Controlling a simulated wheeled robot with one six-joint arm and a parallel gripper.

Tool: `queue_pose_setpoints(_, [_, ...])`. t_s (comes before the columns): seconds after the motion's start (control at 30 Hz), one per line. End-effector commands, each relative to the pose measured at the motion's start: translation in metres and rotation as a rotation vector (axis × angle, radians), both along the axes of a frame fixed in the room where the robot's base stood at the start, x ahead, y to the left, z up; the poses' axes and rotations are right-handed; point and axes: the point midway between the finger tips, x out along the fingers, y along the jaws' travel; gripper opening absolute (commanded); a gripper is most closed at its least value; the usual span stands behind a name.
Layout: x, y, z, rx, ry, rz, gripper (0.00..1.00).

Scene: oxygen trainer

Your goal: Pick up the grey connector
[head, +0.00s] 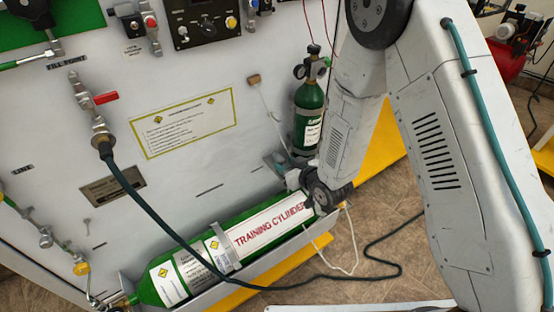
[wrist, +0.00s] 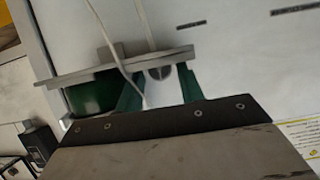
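My gripper (wrist: 160,76) shows in the wrist view with two dark green fingers apart. Between and just beyond the fingertips is a small rounded grey piece (wrist: 160,72), which looks like the grey connector, at a grey bracket (wrist: 105,70). I cannot tell whether a finger touches it. In the head view the bracket (head: 274,160) is on the panel, left of my wrist. My fingers and the connector cannot be made out clearly there.
The green training cylinder (head: 200,262) lies in a cradle below my wrist. A small upright green cylinder (head: 309,112) stands close behind. A thin pale cord (wrist: 103,35) crosses the wrist view. A dark hose (head: 160,215) loops over the training cylinder.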

Motion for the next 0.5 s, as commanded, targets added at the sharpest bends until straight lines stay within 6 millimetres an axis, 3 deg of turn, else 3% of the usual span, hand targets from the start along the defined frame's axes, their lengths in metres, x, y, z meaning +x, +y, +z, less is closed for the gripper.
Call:
queue_pose_setpoints(0.33, [0.0086,0.0067,-0.0051,-0.001,0.002,0.0,0.38])
queue_pose_setpoints(0.37, [0.0086,0.0065,-0.0051,-0.001,0.002,0.0,0.35])
queue_pose_setpoints(0.47, [0.0086,0.0065,-0.0051,-0.001,0.002,0.0,0.07])
queue_pose_setpoints(0.5, [0.0086,0.0064,-0.0051,-0.001,0.002,0.0,0.06])
